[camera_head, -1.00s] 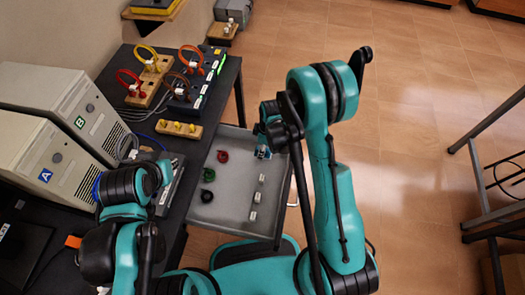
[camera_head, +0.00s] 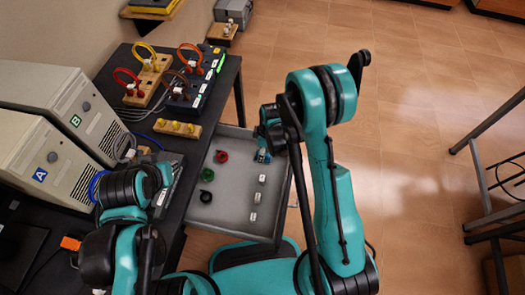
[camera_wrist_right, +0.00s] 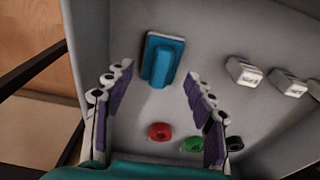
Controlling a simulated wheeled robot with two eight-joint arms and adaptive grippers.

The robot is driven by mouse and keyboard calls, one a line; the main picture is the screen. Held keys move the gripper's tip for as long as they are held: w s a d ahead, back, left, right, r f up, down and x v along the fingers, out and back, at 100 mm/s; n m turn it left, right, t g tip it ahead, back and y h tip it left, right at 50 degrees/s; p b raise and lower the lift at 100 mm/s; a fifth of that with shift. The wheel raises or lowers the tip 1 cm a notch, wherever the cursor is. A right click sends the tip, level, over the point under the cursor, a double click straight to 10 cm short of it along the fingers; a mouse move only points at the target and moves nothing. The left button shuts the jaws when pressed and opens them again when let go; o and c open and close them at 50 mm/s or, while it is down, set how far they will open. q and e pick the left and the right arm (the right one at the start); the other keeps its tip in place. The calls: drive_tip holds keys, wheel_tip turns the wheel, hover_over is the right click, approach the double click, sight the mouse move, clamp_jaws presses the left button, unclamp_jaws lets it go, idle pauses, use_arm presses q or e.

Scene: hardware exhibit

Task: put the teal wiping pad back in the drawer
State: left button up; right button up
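The teal wiping pad (camera_wrist_right: 162,60) lies on the floor of the grey drawer (camera_wrist_right: 215,45), near its far wall in the right wrist view. In the head view a small part of the pad (camera_head: 262,156) shows beside my right wrist. My right gripper (camera_wrist_right: 158,85) is over the drawer with its two fingers spread wide. The pad lies ahead of and between them, with clear gaps on both sides. The drawer (camera_head: 232,213) is pulled out from under the black table. My left arm is folded at the lower left of the head view; its fingers cannot be made out.
The drawer also holds a red ring (camera_head: 221,157), a green ring (camera_head: 208,175), a black ring (camera_head: 206,196) and several white labelled blocks (camera_head: 257,197). On the table stand two computer cases (camera_head: 75,95), a power strip (camera_head: 200,85) and boards with coloured cables. Open floor lies to the right.

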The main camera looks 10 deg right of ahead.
drive_tip(key=shift+r, duration=0.1)
drive_tip(key=shift+r+p, duration=0.25)
drive_tip(key=shift+p, duration=0.15)
wheel_tip(320, 180, up, 11)
drive_tip(key=d+p, duration=0.1)
drive_tip(key=p, duration=0.3)
wheel_tip(320, 180, up, 8)
drive_tip(key=m+t, duration=0.1)
drive_tip(key=m, duration=0.2)
hover_over(270, 160)
drive_tip(key=s+d+r+m+t, duration=0.2)
drive_tip(key=s+r+m, duration=0.3)
drive_tip(key=s+r, duration=0.1)
drive_tip(key=s+d+r+m+t+h, duration=0.1)
drive_tip(key=s+d+r+m+t, duration=0.1)
drive_tip(key=s+r+m, duration=0.3)
drive_tip(key=shift+s+d+r+t, duration=0.4)
drive_tip(key=shift+s+r+t, duration=0.4)
drive_tip(key=shift+s+r, duration=0.55)
